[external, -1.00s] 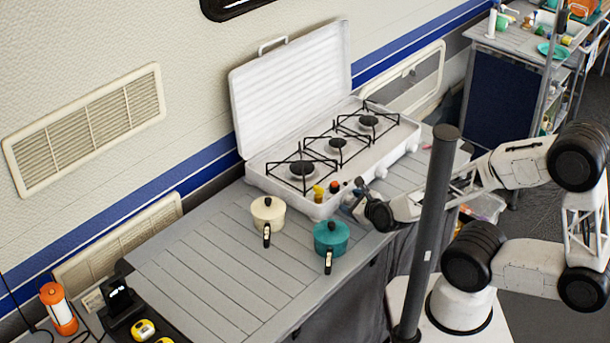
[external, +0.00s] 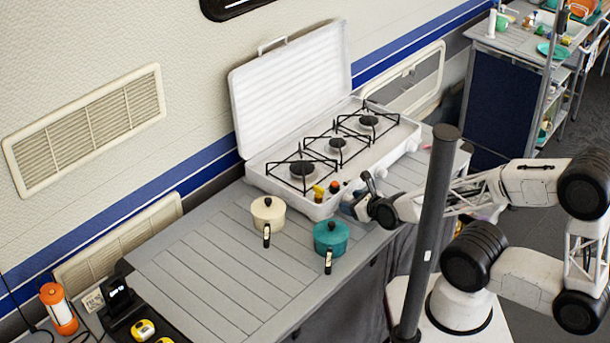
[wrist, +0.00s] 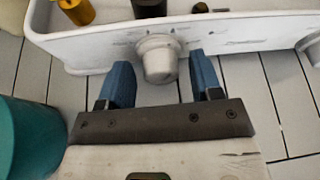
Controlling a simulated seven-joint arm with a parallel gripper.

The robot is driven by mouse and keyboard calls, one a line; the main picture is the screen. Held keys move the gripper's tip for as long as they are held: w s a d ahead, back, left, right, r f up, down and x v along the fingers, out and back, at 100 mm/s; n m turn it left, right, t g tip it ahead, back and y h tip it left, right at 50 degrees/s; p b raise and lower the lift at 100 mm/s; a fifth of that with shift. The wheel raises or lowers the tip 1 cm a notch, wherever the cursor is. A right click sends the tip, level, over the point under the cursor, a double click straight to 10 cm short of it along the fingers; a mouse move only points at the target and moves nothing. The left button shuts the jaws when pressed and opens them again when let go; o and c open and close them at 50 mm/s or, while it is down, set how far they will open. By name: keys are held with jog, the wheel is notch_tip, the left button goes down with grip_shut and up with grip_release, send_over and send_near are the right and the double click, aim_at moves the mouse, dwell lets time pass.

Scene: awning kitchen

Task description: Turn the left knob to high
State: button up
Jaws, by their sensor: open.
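The white camp stove (external: 283,187) stands on the counter with its lid raised. In the wrist view, a pale grey knob (wrist: 158,58) sticks out of the stove front (wrist: 95,48), with small dark marks around it. Another knob (wrist: 314,48) is partly seen at the right edge. My gripper (wrist: 161,70) is open, its two blue fingers on either side of the nearer knob. Gaps show on both sides, and I cannot tell whether either finger touches it. In the external view, my gripper (external: 362,193) is at the stove's near front corner and hides this knob.
A teal pot (external: 331,236) stands close to the left of my gripper and shows in the wrist view (wrist: 28,140). A cream pot (external: 268,213) stands farther left. A small yellow container (wrist: 76,10) sits on the stove edge. The counter's left part (external: 205,280) is clear.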

jog(key=shift+m, duration=0.3)
jog(key=shift+v, duration=3.9)
jog(key=shift+w+d+f+h, duration=0.3)
jog(key=shift+d+f+h, duration=0.2)
jog(key=shift+d+h, duration=0.25)
jog(key=shift+s+d+f+g+h, duration=0.1)
jog(key=shift+d+f+g+h, duration=0.15)
jog(key=shift+d+f+g, duration=0.2)
jog(key=shift+s+f+g, duration=0.4)
jog(key=shift+g, duration=0.15)
jog(key=shift+s+a+f+g, duration=0.1)
jog(key=shift+s+a+g, duration=0.2)
jog(key=shift+s+g, duration=0.2)
